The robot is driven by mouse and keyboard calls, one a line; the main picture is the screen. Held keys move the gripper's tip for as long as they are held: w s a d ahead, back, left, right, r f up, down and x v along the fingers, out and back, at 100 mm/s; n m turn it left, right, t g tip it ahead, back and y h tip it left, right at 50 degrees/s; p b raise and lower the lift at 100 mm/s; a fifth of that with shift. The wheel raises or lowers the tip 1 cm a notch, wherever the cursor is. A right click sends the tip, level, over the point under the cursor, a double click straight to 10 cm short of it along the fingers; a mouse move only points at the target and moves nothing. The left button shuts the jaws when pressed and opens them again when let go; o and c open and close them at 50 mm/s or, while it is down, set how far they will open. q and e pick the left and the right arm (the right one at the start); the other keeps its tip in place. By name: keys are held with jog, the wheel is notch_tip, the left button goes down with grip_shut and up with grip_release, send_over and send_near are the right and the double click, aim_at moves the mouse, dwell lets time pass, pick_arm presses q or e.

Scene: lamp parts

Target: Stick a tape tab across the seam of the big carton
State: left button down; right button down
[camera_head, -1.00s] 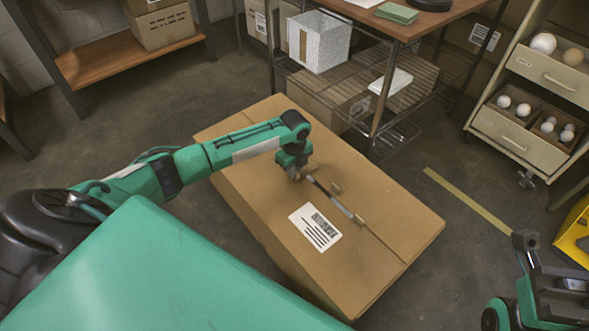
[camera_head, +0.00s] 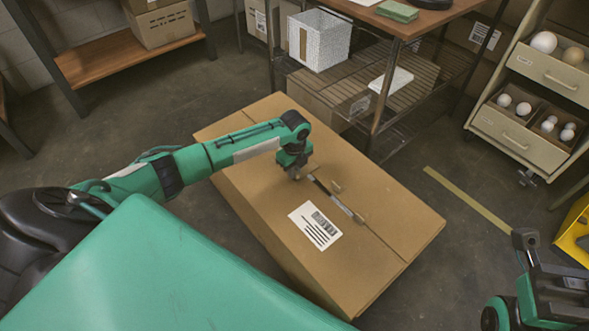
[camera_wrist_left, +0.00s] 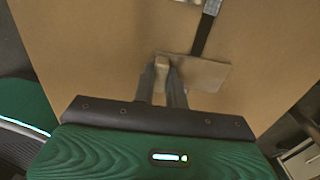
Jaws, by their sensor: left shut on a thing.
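The big carton (camera_head: 265,188) lies on the floor, its seam running lengthwise along the top. A dark and grey strip (camera_head: 342,203) lies along part of the seam; its dark end also shows in the left wrist view (camera_wrist_left: 204,36). My left gripper (camera_head: 294,174) points down at the top near the strip's end. In the left wrist view its fingers (camera_wrist_left: 162,75) are shut on a small tan grip piece at a flat tan tape tab (camera_wrist_left: 206,74). This tab lies across the strip's end, seemingly against the carton. My right gripper (camera_head: 526,245) is at the lower right; its jaws are unclear.
Small tan pieces (camera_head: 335,188) stand beside the strip. A white printed label (camera_head: 315,226) is on the carton top. A wire-shelf table (camera_head: 405,75) stands behind the carton, and a drawer unit (camera_head: 520,137) at the right.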

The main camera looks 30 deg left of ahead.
pick_arm(q)
jog(key=shift+f, duration=0.1)
jog(key=c, duration=1.3)
grip_release()
jog(key=shift+c, duration=0.2)
